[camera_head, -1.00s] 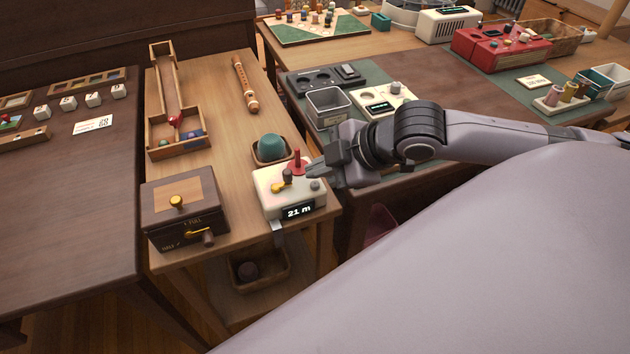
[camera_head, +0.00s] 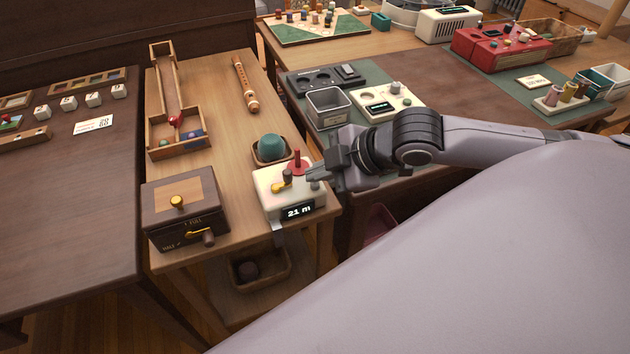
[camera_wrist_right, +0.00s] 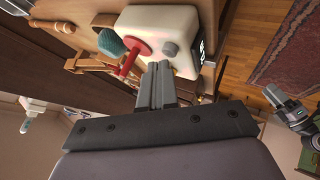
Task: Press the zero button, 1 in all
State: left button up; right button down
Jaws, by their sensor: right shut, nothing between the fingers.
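The cream counter box (camera_head: 270,203) stands on the near end of the narrow wooden table. Its front display (camera_head: 299,211) reads about "21 m". A red spool (camera_head: 297,162) and a brass crank (camera_head: 280,186) are on it. The zero button appears to be the grey round button (camera_head: 315,185) at its right; it also shows in the right wrist view (camera_wrist_right: 170,48). My right gripper (camera_head: 309,173) is shut and empty, its tips just above the button; contact is unclear. In the wrist view, a grey-black arm end at the right looks like my left gripper (camera_wrist_right: 273,95); its jaws are unclear.
A teal ball-like thing (camera_head: 272,147) sits in a wooden tray behind the box. A dark wooden box with a crank (camera_head: 185,207) stands to the left.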

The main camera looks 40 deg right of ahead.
jog(key=shift+f, duration=0.4)
dwell(0.4)
jog(key=shift+r+p, duration=0.8)
jog(key=shift+p, duration=0.35)
jog(key=shift+r, duration=0.1)
notch_tip(320, 180, up, 5)
jog(key=p, duration=0.6)
dwell(0.4)
